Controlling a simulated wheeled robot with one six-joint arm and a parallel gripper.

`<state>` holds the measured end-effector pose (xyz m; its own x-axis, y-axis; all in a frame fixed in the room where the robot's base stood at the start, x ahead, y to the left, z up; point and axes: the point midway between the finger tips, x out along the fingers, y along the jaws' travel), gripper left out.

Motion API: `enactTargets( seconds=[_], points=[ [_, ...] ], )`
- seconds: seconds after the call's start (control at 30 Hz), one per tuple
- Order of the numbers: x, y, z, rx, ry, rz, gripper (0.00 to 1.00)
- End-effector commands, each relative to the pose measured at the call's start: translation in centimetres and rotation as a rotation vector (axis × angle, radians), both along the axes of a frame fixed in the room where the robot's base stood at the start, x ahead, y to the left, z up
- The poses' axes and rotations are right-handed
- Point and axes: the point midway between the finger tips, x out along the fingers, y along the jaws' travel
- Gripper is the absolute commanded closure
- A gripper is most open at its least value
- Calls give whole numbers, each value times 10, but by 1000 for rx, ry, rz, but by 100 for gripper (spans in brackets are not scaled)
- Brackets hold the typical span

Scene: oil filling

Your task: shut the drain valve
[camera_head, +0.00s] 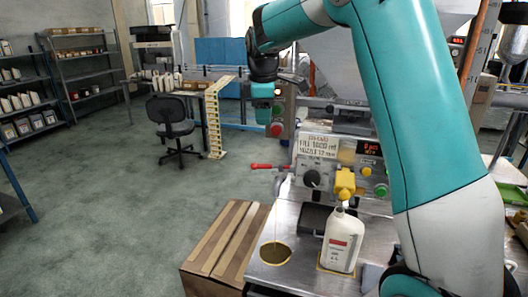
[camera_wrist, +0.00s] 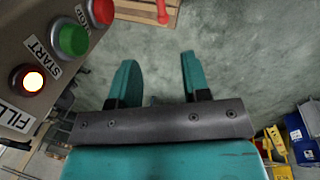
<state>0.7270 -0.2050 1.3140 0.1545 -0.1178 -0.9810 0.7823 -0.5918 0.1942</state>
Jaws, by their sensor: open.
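A red lever handle (camera_head: 268,167), which looks like the drain valve, sticks out leftward, roughly level, from the left of the filling machine's panel (camera_head: 317,146). Its red end also shows at the top of the wrist view (camera_wrist: 162,12). My gripper (camera_wrist: 158,62) is open and empty, its two teal fingers spread over the floor. It points towards the red handle but is apart from it. In the head view my gripper (camera_head: 261,122) hangs above the handle, beside the button box; its fingers are hard to make out there.
The button box (camera_wrist: 45,55), with a lit FILL button, green START and red STOP, is close on the left. A white bottle (camera_head: 343,240) stands below the yellow nozzle (camera_head: 345,183). A cardboard box (camera_head: 225,245) stands left of the metal table. Open floor lies further left.

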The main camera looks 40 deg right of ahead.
Motion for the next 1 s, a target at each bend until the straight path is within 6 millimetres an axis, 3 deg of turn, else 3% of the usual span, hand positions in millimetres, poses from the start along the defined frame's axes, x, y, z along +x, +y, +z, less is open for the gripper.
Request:
enactTargets(
  seconds=[0.17,0.7,1.0],
  points=[
    [3,-4,-26,1,6,-1,57],
    [21,-17,-140,1,3,1,57],
    [26,-19,-166,0,-1,1,57]
  ],
)
